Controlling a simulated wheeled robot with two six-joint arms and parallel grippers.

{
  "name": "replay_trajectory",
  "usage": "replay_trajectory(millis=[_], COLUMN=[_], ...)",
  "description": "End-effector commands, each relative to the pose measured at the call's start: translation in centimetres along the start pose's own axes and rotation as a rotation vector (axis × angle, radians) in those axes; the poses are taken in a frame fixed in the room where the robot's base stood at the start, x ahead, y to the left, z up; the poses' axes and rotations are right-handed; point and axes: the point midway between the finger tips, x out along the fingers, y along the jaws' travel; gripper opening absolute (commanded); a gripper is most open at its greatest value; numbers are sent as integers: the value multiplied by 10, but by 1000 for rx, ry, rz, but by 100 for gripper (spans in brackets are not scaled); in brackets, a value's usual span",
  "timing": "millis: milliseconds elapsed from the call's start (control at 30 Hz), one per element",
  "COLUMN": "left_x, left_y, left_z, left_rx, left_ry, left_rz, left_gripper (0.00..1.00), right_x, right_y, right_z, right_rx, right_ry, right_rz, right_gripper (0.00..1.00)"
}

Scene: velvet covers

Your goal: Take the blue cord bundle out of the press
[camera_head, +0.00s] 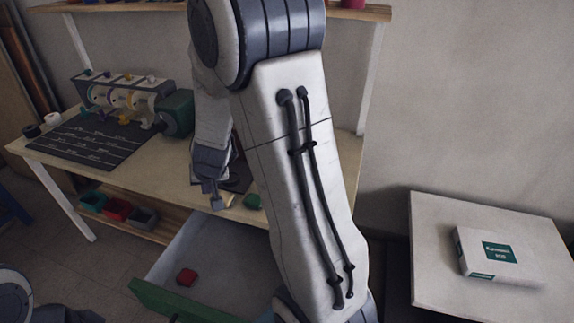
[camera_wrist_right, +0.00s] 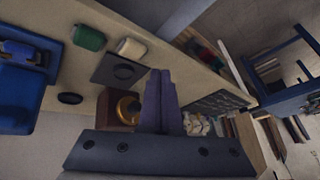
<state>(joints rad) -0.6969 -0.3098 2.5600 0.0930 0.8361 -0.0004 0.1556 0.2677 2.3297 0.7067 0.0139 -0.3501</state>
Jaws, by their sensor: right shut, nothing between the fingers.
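My right gripper (camera_head: 216,197) is over the front part of the wooden workbench (camera_head: 60,150), beside a dark flat item. In the right wrist view its purple-grey fingers (camera_wrist_right: 162,100) are closed together with nothing between them. A brown block with a brass round part (camera_wrist_right: 127,110) shows just left of the fingers. A blue machine-like object (camera_wrist_right: 18,85) is cut off at the left edge. My right arm hides much of the bench's right side. My left gripper is out of view.
A rack with coloured knobs (camera_head: 122,88) and a black marked mat (camera_head: 88,140) occupy the bench's left. A drawer with a green front (camera_head: 165,300) stands open, holding a red block (camera_head: 186,277). A white box (camera_head: 490,255) lies on a pale table (camera_head: 430,220).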

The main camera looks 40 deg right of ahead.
Motion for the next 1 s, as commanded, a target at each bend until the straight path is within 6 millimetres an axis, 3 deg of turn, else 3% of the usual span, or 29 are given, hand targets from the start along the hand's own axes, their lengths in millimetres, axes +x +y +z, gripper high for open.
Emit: replay_trajectory(millis=[33,100,200,300,400,533,1000], left_x=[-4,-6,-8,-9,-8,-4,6], left_y=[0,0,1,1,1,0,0], left_z=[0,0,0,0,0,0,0], left_rx=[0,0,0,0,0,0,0], left_ry=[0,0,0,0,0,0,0], left_rz=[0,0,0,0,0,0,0], left_gripper=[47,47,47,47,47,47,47], right_x=[14,25,29,27,26,37,101], right_y=[53,117,192,239,262,274,312], right_z=[-23,-42,-50,-48,-45,-45,-53], right_rx=[118,238,360,433,466,474,472], right_ry=[53,121,181,213,224,228,227], right_rz=[98,221,370,472,521,535,530], right_gripper=[0,0,0,0,0,0,0])
